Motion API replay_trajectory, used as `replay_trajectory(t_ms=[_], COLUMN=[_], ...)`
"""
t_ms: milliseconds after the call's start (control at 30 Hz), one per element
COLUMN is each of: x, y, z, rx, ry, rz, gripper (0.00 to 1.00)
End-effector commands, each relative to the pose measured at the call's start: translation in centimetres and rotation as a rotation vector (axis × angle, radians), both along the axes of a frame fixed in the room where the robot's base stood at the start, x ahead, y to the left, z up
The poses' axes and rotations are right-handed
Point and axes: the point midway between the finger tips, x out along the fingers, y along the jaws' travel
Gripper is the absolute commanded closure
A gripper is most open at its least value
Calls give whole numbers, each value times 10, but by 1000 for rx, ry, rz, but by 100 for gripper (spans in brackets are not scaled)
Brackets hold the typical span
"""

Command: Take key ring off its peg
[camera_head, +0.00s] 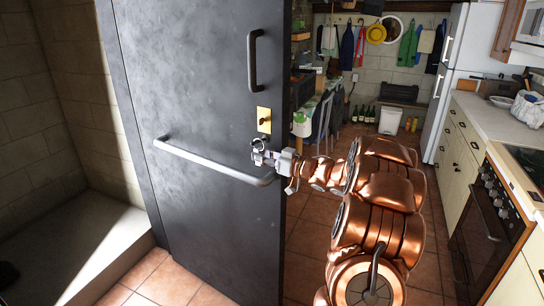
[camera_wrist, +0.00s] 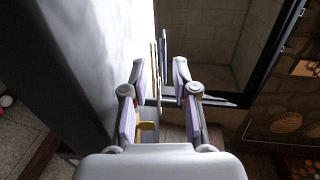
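A dark metal door (camera_head: 205,80) bears a brass plate (camera_head: 263,113) with a small dark fitting on it. My gripper (camera_head: 260,153) is just below the plate, close to the door face and near the right end of the long bar handle. In the wrist view my gripper (camera_wrist: 158,72) has its two fingers spread apart. Thin upright tan and dark pieces (camera_wrist: 155,62) show between or beyond the fingertips; I cannot tell what they are. A small brass-coloured piece (camera_wrist: 147,126) shows lower, by the left finger. I cannot make out the key ring or its peg for certain.
The bar handle (camera_head: 205,160) and an upright dark handle (camera_head: 253,60) stick out from the door. A counter with an oven (camera_head: 484,215) stands at the right, a white fridge (camera_head: 455,75) behind. Tiled floor (camera_head: 310,240) is free beside the door.

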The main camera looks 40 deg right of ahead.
Motion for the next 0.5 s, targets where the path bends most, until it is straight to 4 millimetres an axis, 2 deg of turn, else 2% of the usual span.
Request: replay_trajectory(t_ms=[200,500], x=[12,14], y=[4,3], z=[2,1], rx=[0,-2], ry=[-2,-2], rz=[-2,-5], gripper=[72,72])
